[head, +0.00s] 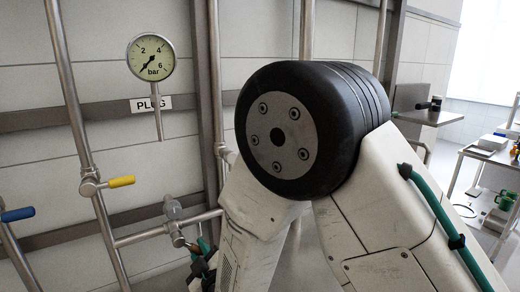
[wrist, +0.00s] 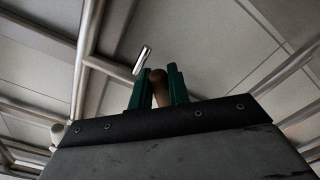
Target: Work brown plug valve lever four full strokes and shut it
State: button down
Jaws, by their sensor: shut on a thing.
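The plug valve (head: 176,222) is a metal body on the horizontal pipe in the head view. Its brown lever (head: 192,246) points down and to the right from the body, toward my gripper (head: 203,254). In the wrist view the rounded brown lever (wrist: 160,88) stands between the two green fingers of my gripper (wrist: 157,90), which is shut on it. My arm covers part of the gripper in the head view, so the lever's far end is hidden there.
A yellow-handled valve (head: 121,182) and a blue-handled valve (head: 17,214) sit on pipes to the left. A bar gauge (head: 151,55) hangs above the "PLUG" label (head: 151,103). A vertical pipe (head: 72,100) runs left of the plug valve. A cart (head: 490,152) stands far right.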

jog(key=s+a+m, duration=0.1)
jog(key=m, duration=0.2)
jog(key=a+f+m, duration=0.1)
jog(key=m, duration=0.2)
jog(key=s+a+f+m, duration=0.1)
jog(key=a+m, duration=0.1)
jog(key=m, duration=0.1)
jog(key=shift+s+f, duration=0.15)
jog(key=shift+s, duration=0.2)
jog(key=w+d+n, duration=0.1)
jog(key=n, duration=0.2)
jog(key=w+d+r+n, duration=0.1)
jog(key=d+n, duration=0.1)
jog(key=n, duration=0.1)
jog(key=w+d+r+n, duration=0.1)
jog(key=d+n, duration=0.1)
jog(key=n, duration=0.2)
jog(key=shift+r, duration=0.2)
jog(key=n, duration=0.1)
jog(key=r+n, duration=0.1)
jog(key=d+r+n, duration=0.1)
jog(key=n, duration=0.1)
jog(key=shift+w, duration=0.4)
jog(key=shift+w+d+r+n, duration=0.15)
jog(key=shift+r+n, duration=0.65)
jog(key=shift+n, duration=0.5)
jog(key=shift+w+d+r+n, duration=0.15)
jog(key=shift+r+n, duration=0.65)
jog(key=shift+n, duration=0.5)
